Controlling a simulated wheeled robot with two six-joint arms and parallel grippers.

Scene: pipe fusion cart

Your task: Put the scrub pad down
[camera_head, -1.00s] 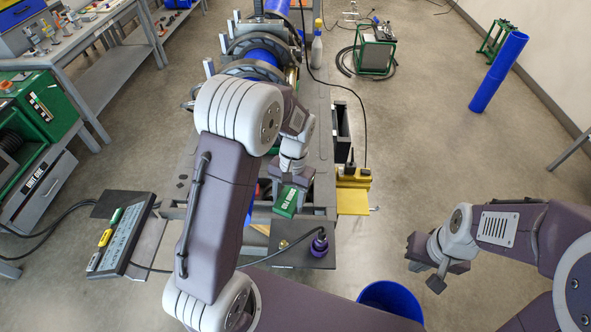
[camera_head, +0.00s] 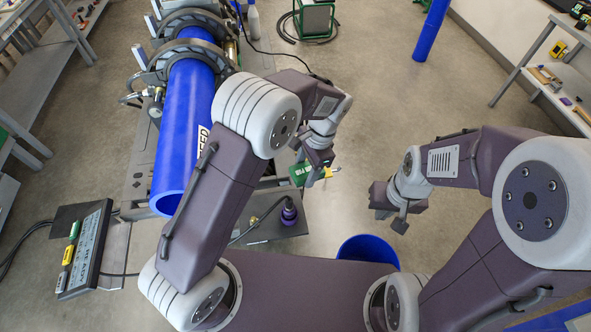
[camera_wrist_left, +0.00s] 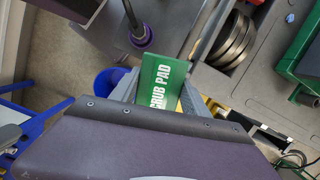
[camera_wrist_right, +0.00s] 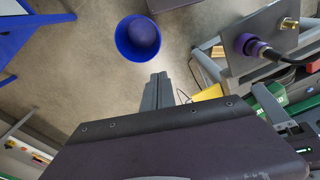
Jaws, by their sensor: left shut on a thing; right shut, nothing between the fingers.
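My left gripper (camera_head: 317,166) is shut on the scrub pad (camera_head: 301,174), a green block with white lettering. The gripper holds the pad near the front right of the cart, close to a yellow part that my gripper largely hides. The pad also shows in the left wrist view (camera_wrist_left: 160,82), sticking out from between the fingers. I cannot tell whether its underside touches anything.
A blue pipe (camera_head: 185,125) lies in the cart's clamps at left. A purple connector (camera_head: 289,212) stands on a grey plate at the cart's front. A control panel (camera_head: 85,250) is at left. The blue bucket (camera_head: 368,250) stands on the floor; floor at right is open.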

